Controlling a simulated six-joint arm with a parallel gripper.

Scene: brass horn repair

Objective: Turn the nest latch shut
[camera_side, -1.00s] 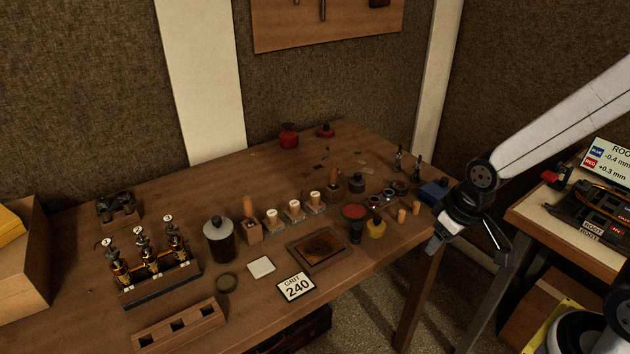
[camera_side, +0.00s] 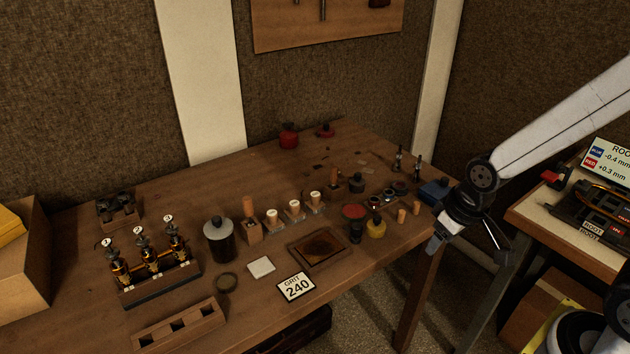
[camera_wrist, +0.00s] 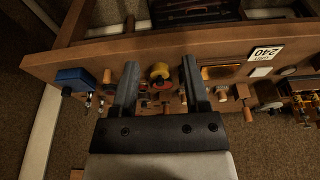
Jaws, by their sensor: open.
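My gripper (camera_side: 438,243) hangs in the air near the right end of the wooden bench in the side view. In the wrist view, my gripper (camera_wrist: 160,67) has its two fingers well apart, with nothing held between them. I cannot single out the nest latch in either view. A black fixture (camera_side: 592,208) with a red part stands on the side table at the right edge of the side view, and part of it is cut off. Whether it carries the latch cannot be told.
A gap separates the bench from the side table.

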